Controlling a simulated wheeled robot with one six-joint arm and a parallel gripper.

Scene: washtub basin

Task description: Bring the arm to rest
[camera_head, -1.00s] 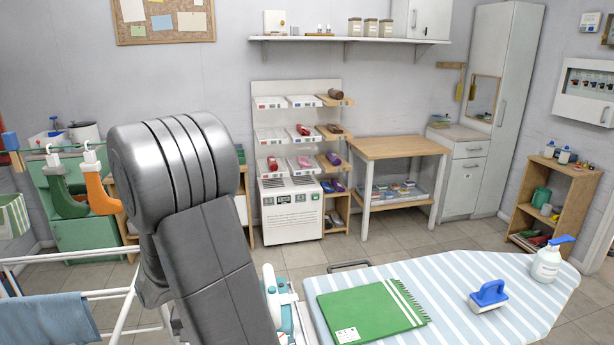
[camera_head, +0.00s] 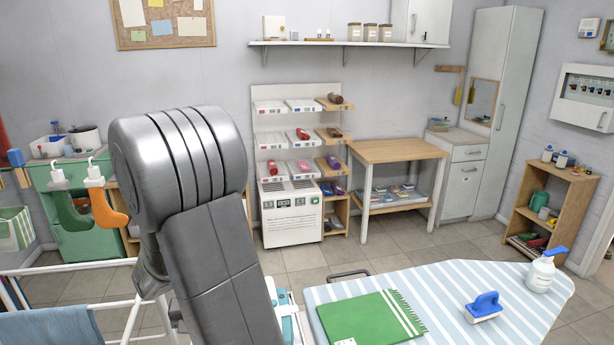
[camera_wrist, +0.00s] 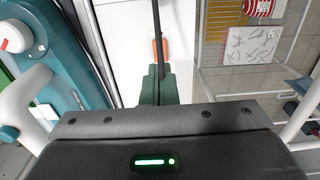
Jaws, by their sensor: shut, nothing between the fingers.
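My arm (camera_head: 215,240) stands raised and bent in the left middle of the head view. My gripper is out of sight there. In the wrist view my gripper (camera_wrist: 157,70) shows dark green fingers close together, shut and empty, ahead of the grey gripper body. A thin dark bar and a small orange patch show beyond the fingers; I cannot tell what they belong to. A teal and white appliance (camera_wrist: 65,65), seemingly an iron, lies left of the fingers in the wrist view. Part of it shows beside my arm in the head view (camera_head: 290,325).
The striped ironing board (camera_head: 430,285) holds a green cloth (camera_head: 368,318), a blue-handled brush (camera_head: 483,307) and a spray bottle (camera_head: 540,272). A white drying rack (camera_head: 70,268) and hanging green and orange boots (camera_head: 105,210) are at left.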

